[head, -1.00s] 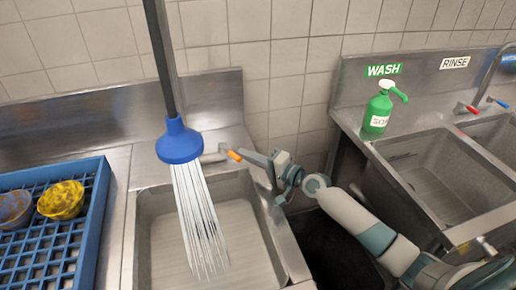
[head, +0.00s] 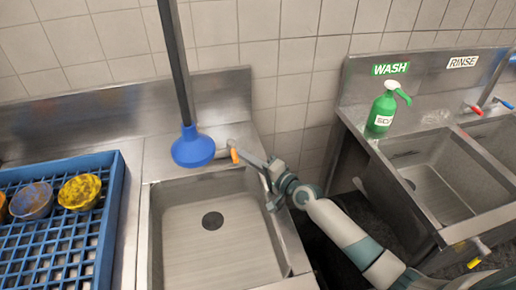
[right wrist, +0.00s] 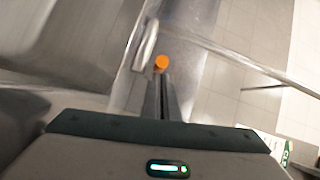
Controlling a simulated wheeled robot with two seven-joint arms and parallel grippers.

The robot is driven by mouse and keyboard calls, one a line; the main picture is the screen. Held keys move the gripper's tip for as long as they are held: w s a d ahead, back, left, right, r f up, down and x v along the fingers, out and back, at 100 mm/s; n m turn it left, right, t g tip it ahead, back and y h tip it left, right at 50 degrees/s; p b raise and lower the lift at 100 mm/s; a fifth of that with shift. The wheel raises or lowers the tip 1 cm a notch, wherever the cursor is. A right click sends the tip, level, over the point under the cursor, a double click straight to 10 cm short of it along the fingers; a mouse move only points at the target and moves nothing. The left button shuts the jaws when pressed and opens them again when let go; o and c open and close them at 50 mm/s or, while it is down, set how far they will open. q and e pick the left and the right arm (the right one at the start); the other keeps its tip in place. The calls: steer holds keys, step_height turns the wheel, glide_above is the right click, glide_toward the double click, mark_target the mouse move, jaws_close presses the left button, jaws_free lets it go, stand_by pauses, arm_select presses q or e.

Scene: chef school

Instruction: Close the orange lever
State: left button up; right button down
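No water comes from the spray head. My right gripper (head: 243,157) reaches in from the right, with its fingertips at the lever. In the right wrist view, the orange end of the lever (right wrist: 161,62) shows just past the fingertips (right wrist: 161,78). The two fingers lie close together, with nothing clearly between them. Whether they touch the lever is hard to tell. My left gripper is out of view.
The left sink (head: 180,257) is empty, with a dark drain. A blue rack (head: 113,205) with dirty bowls (head: 80,192) stands at left. At right are a green soap bottle (head: 381,114) and another sink unit (head: 428,190). A dark gap separates the units.

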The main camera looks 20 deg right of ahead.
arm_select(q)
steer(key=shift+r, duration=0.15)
arm_select(e)
steer(key=shift+s+a+f, duration=0.25)
steer(key=shift+a, duration=0.3)
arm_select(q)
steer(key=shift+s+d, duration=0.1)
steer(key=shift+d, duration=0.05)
arm_select(e)
steer(key=shift+d+r, duration=0.1)
steer(key=shift+d, duration=0.05)
